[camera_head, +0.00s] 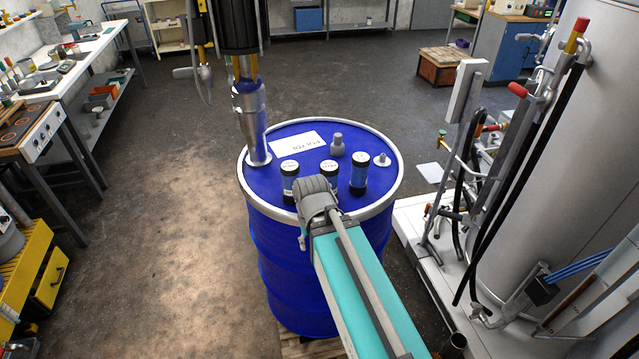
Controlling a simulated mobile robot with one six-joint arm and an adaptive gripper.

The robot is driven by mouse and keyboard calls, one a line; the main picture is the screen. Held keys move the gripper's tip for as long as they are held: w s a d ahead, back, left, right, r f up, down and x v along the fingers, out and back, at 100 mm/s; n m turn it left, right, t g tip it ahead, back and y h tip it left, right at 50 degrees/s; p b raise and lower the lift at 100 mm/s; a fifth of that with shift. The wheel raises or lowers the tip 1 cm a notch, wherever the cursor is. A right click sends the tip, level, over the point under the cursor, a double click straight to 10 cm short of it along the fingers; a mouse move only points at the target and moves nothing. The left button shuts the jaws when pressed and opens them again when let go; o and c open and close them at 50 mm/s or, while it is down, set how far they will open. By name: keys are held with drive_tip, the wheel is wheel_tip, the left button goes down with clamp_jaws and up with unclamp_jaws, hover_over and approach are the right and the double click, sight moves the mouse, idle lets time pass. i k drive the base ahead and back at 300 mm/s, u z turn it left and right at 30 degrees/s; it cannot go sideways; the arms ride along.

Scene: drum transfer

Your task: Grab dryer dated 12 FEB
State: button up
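Three dark cylindrical dryers with pale round tops stand upright on the blue drum (289,250): a left dryer (290,186), a middle dryer (329,170) and a right dryer (358,178). Their tops carry small print that I cannot read, so I cannot tell which is dated 12 FEB. My teal and grey arm reaches in from the bottom right. Its grey end, at my gripper (316,195), is at the drum's near rim, in front of the middle dryer, and covers that dryer's lower part. The fingers cannot be made out, and no hold on a dryer is visible.
A steel pump tube (249,115) stands at the lid's left. A white label sheet (299,144), a grey fitting (337,146) and a small cap (382,159) are on the lid. Hoses and a large tank (590,150) stand right. Floor left of the drum is clear.

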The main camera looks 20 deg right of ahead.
sight(329, 169)
drive_tip(key=u, duration=0.15)
drive_tip(key=k, duration=1.4)
drive_tip(key=z, duration=0.3)
drive_tip(key=i, duration=1)
